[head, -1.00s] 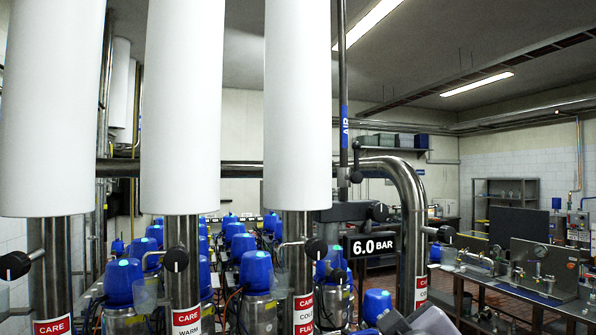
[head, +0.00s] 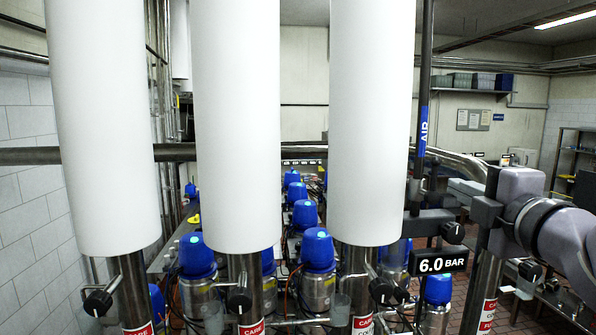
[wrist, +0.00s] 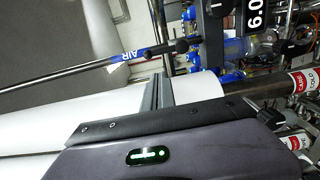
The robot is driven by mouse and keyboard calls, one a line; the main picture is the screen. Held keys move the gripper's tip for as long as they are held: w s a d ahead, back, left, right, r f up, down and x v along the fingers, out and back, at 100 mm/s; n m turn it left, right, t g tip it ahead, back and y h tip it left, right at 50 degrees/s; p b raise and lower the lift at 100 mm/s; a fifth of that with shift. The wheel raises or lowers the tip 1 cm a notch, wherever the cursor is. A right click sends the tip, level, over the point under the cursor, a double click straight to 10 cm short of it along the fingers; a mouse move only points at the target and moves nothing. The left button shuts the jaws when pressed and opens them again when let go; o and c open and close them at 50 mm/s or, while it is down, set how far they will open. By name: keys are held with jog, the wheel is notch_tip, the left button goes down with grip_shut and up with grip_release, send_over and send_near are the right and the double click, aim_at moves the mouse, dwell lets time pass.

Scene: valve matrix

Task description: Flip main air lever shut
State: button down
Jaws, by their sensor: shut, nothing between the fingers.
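The thin vertical air pipe (head: 424,120) carries a blue AIR label and stands right of the white cylinders. Just below the label are small dark lever fittings (head: 418,185), too small to tell the handle's exact angle. My gripper (wrist: 155,85) is shut and empty, apart from the pipe in the picture. In the head view my grey gripper (head: 486,212) is right of the pipe; its fingertips are hard to make out.
A 6.0 BAR display (head: 438,261) and a black regulator knob (head: 452,232) sit below the lever. Three white cylinders (head: 372,120) stand close on the left. Steel pipes with black knobs (head: 239,303) and blue-capped valves (head: 318,250) fill the lower area.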

aim_at(433, 176)
jog(key=w, duration=0.9)
jog(key=shift+w+d+p, duration=0.1)
jog(key=shift+w+p, duration=0.15)
jog(key=shift+p, duration=0.05)
jog(key=shift+w+r+p, duration=0.1)
jog(key=shift+w+p, duration=0.05)
jog(key=shift+p, duration=0.2)
